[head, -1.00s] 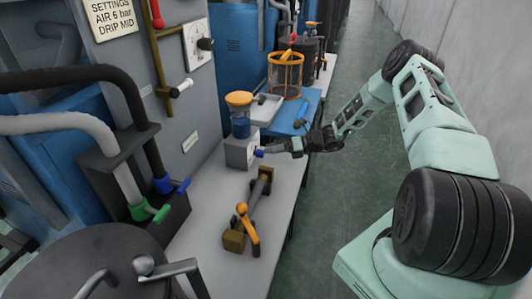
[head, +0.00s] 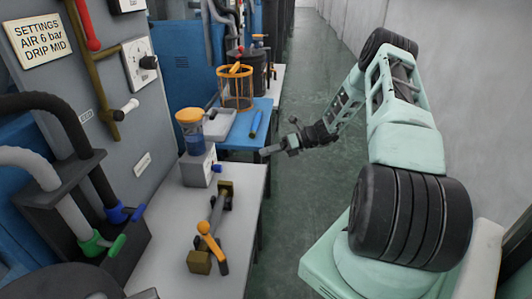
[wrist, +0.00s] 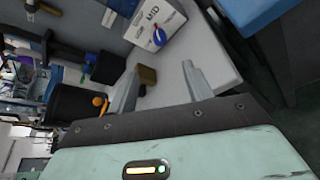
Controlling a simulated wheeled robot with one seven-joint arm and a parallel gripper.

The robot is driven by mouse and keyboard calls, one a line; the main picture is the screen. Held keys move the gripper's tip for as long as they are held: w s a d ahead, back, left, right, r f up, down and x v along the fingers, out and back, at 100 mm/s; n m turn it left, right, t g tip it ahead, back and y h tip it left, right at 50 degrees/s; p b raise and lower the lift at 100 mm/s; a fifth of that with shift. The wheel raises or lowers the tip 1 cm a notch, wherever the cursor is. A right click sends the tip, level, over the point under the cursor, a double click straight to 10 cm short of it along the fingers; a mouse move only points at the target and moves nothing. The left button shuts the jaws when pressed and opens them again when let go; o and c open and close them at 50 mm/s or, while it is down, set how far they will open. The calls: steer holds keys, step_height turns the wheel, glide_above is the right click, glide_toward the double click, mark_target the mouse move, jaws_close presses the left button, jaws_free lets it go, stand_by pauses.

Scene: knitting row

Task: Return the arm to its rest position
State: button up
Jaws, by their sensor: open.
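My arm reaches out on the right in the head view. The grey box (head: 195,171) has a blue knob (head: 217,168) and carries a clear cup with an orange lid (head: 189,120). In the wrist view my gripper (wrist: 160,80) shows two separate fingers with nothing between them. The box with its blue knob (wrist: 158,37) lies beyond the fingertips there.
An orange-handled fixture (head: 211,240) with brown end blocks lies on the white bench. Behind it a blue bench (head: 238,136) bears a grey tray (head: 218,122) and an orange wire basket (head: 238,90). Hoses and a valve panel stand at left. The aisle floor (head: 290,200) is clear.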

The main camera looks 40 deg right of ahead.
stand_by(0.3)
steer(key=s+a+r+n+g+h+p, duration=0.15)
steer(key=a+r+n+g, duration=0.35)
steer(key=a, duration=0.5)
steer(key=s+a+r+n+g+h+p, duration=0.1)
steer(key=s+a+r+n+g, duration=0.1)
steer(key=a+r+n, duration=0.5)
steer(key=s+a+r+n+g+h+p, duration=0.1)
steer(key=s+a+r+n+g, duration=0.2)
steer(key=a+n, duration=0.75)
steer(key=s+a+r+n+h+p, duration=0.1)
steer(key=s+a+r+n+h, duration=0.1)
steer(key=s+n, duration=0.4)
steer(key=s+a+r+n+h+p, duration=0.1)
steer(key=s+a+r+n+h, duration=0.1)
steer(key=s+a+r+n, duration=0.3)
steer(key=s+a+r+n+t+h+p, duration=0.1)
steer(key=s+a+r+n+h+p, duration=0.1)
steer(key=s+a+n, duration=0.5)
steer(key=shift+s+a+r+n+h, duration=0.15)
steer(key=shift+s+r+n+h, duration=0.6)
steer(key=shift+s, duration=1.6)
steer(key=shift+r, duration=0.2)
